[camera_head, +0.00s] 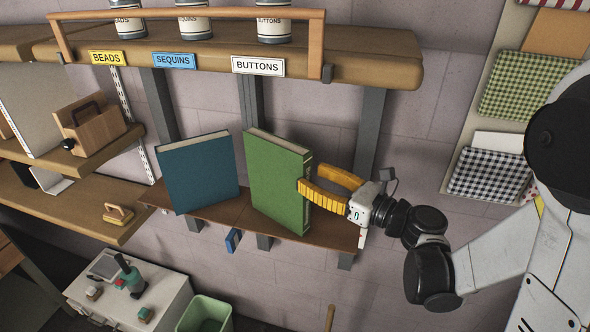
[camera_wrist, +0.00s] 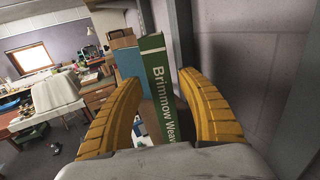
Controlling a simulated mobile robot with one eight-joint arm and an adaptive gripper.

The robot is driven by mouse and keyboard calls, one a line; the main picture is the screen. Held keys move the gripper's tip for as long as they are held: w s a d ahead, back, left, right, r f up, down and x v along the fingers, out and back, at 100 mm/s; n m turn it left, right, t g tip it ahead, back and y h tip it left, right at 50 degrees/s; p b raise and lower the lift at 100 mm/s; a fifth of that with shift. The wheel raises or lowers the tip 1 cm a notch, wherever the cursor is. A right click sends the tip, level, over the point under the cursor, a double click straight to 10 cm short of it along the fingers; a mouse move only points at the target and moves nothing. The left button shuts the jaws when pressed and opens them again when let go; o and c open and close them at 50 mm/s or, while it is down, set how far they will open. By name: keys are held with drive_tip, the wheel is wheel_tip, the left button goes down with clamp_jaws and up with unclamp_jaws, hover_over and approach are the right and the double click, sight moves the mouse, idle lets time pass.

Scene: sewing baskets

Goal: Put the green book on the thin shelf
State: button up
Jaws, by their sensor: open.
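The green book (camera_head: 276,180) stands upright, leaning slightly, on the thin brown shelf (camera_head: 336,232) below the thick labelled shelf. A blue book (camera_head: 199,172) leans on the same shelf to its left. My gripper (camera_head: 305,189) has yellow fingers and is at the green book's right side, by its spine. In the wrist view the green spine (camera_wrist: 162,95), lettered "Brimmow Weav", stands between the two open fingers (camera_wrist: 160,88). The fingers show gaps beside the spine, wider on the left. I cannot tell whether either finger touches the book.
The thick upper shelf (camera_head: 370,62) overhangs, with jars labelled beads, sequins and buttons behind a wooden rail. Grey uprights (camera_head: 371,125) back the thin shelf. Wooden shelves (camera_head: 75,205) stand at left. A white cabinet (camera_head: 165,295) and green bin (camera_head: 205,314) are below.

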drive_tip(key=shift+v, duration=0.9)
drive_tip(key=w+d+r+m+t+h, duration=0.3)
drive_tip(key=d+r+m+t, duration=0.15)
drive_tip(key=r+m, duration=0.35)
drive_tip(key=s+d+r+m+t+h, duration=0.25)
drive_tip(key=d+m+h, duration=0.9)
drive_tip(key=m, duration=1.05)
drive_tip(key=s+a+f+m+g, duration=0.3)
drive_tip(key=s+f+m+g, duration=0.3)
drive_tip(key=s, duration=0.3)
drive_tip(key=s+a+f+m+g+y, duration=0.1)
drive_tip(key=s+a+f+m+g, duration=0.2)
drive_tip(key=s+f+m+g, duration=0.3)
drive_tip(key=s+f+m, duration=0.3)
drive_tip(key=s, duration=0.1)
drive_tip(key=shift+a+m, duration=0.15)
drive_tip(key=shift+m, duration=0.15)
wheel_tip(320, 180, down, 17)
drive_tip(key=b, duration=1.7)
